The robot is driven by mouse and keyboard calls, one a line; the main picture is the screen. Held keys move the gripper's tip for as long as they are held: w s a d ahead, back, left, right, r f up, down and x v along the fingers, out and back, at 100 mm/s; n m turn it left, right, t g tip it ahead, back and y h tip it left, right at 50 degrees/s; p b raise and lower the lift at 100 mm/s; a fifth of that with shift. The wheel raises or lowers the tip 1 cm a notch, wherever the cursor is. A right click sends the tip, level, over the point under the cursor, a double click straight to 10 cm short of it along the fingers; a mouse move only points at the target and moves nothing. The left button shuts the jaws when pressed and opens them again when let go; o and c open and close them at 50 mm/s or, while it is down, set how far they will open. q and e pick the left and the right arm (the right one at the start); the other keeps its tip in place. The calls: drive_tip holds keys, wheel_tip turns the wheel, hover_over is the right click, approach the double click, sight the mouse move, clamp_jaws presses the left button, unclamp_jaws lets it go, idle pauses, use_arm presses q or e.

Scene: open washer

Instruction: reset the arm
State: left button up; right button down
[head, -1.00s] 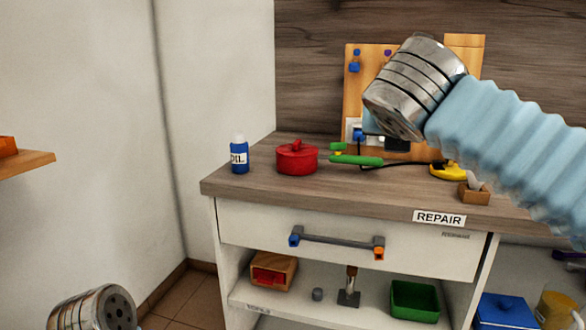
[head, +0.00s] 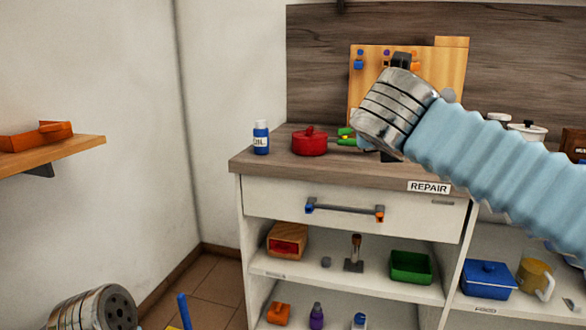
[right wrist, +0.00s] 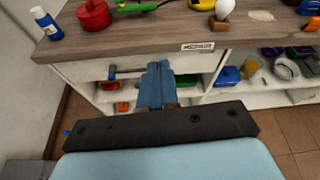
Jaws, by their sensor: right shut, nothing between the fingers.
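My right arm comes in from the right in the head view, its metal wrist in front of the pegboard; its fingers are hidden there. In the right wrist view my right gripper (right wrist: 157,70) shows its blue fingers together, shut and empty. They are in front of the cabinet's drawer front, below the worktop edge. A metal link of my left arm shows at the bottom left of the head view; the left gripper is out of frame.
The worktop (head: 300,170) holds an oil bottle (head: 261,138) and a red pot (head: 309,142). A drawer with a handle (head: 345,209) sits below. Shelves underneath hold a green bin (head: 411,267) and a blue container (head: 488,279). A wall shelf (head: 60,157) juts in at left.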

drive_tip(key=w+f+n, duration=0.4)
drive_tip(key=f+n, duration=0.1)
drive_tip(key=f, duration=0.5)
drive_tip(key=w+a+f+n+y, duration=0.1)
drive_tip(key=w+f+n, duration=0.4)
drive_tip(key=f, duration=0.4)
drive_tip(key=w+f+n, duration=0.4)
drive_tip(key=f+n, duration=0.1)
drive_tip(key=f, duration=0.5)
wheel_tip(320, 180, down, 12)
drive_tip(key=s+a+n+g+y, duration=0.1)
drive_tip(key=s+a+n+y, duration=0.1)
drive_tip(key=n, duration=0.4)
drive_tip(key=s+a+f+n+g+y, duration=0.1)
drive_tip(key=s+f+n+g+y, duration=0.15)
drive_tip(key=s+f+n, duration=0.6)
drive_tip(key=s+a+f+n+g+y, duration=0.1)
drive_tip(key=s+f+g, duration=0.3)
drive_tip(key=f, duration=0.9)
drive_tip(key=s+f+n+g+y, duration=0.1)
drive_tip(key=s+f+n+g, duration=0.1)
drive_tip(key=s, duration=0.8)
drive_tip(key=s+f+n+g+y, duration=0.1)
drive_tip(key=s+f+n+g, duration=0.2)
drive_tip(key=s+f, duration=0.4)
drive_tip(key=s+n, duration=0.1)
drive_tip(key=s, duration=0.3)
drive_tip(key=shift+a+f, duration=0.25)
drive_tip(key=shift+a, duration=0.1)
